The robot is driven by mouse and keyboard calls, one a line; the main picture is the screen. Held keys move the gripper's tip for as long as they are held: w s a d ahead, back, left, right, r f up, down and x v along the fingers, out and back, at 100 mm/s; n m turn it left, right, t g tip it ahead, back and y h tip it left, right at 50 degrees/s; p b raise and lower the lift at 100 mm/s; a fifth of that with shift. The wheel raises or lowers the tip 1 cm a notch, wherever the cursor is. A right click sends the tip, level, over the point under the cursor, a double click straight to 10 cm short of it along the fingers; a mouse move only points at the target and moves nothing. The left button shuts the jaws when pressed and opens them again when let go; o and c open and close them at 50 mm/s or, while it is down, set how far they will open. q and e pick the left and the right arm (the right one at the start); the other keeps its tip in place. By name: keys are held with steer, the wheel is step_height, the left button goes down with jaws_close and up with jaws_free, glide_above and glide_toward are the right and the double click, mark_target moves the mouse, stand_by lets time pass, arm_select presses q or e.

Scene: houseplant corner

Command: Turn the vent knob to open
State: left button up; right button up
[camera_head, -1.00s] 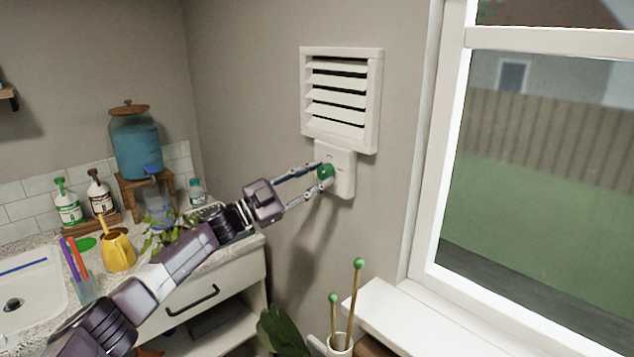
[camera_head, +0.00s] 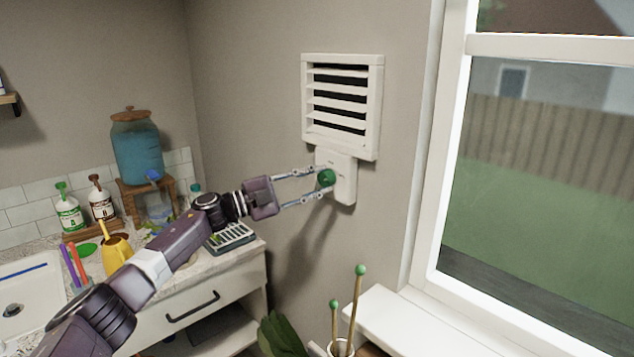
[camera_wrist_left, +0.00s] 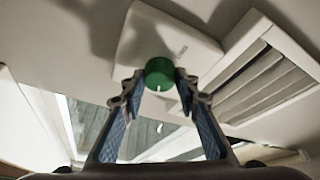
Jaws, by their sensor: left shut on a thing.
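The green vent knob (camera_head: 326,178) sits on a white plate (camera_head: 345,186) on the wall, just below the white louvred vent (camera_head: 341,104). The vent slats stand apart with dark gaps between them. My left gripper (camera_head: 322,180) reaches in from the left and is shut on the knob, one finger above and one below. In the left wrist view the knob (camera_wrist_left: 159,73) sits between the two fingertips (camera_wrist_left: 160,82), with a pale mark on its face. My right gripper is in neither view.
A window (camera_head: 540,170) with a white sill (camera_head: 430,325) is on the right. A counter on the left holds a blue water dispenser (camera_head: 137,148), bottles and a yellow watering can (camera_head: 116,252). Green-tipped stakes (camera_head: 356,305) stand in a pot below. The wall around the plate is clear.

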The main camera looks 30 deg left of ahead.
arm_select(q)
steer(key=o, duration=1.1)
steer(key=v, duration=1.2)
